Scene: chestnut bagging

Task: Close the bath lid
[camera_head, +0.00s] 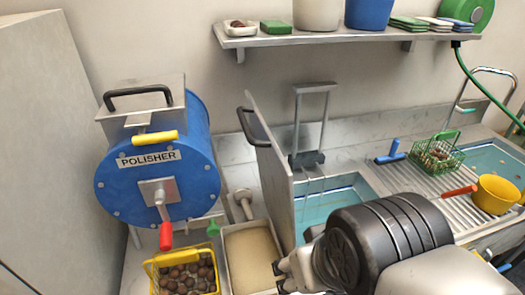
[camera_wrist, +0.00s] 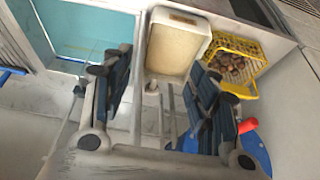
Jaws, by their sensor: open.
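The bath lid (camera_head: 268,165) is a grey panel standing upright, open, at the left side of the bath. Its black handle (camera_head: 250,128) is on the left face near the top. The bath (camera_head: 338,200) is a sunken basin with blue water, which also shows at the upper left of the wrist view (camera_wrist: 85,22). My gripper (camera_head: 284,274) is low in front of the lid in the head view, partly hidden by my wrist. In the wrist view my gripper (camera_wrist: 158,95) has its fingers wide apart with nothing clearly held. I cannot tell whether it touches the lid.
A blue polisher (camera_head: 157,165) stands left of the lid. A pale tray (camera_head: 250,255) and a yellow basket of chestnuts (camera_head: 185,275) are below it. A metal frame with a hook (camera_head: 308,158) stands behind the bath. A green basket (camera_head: 436,155) and yellow pot (camera_head: 496,193) are right.

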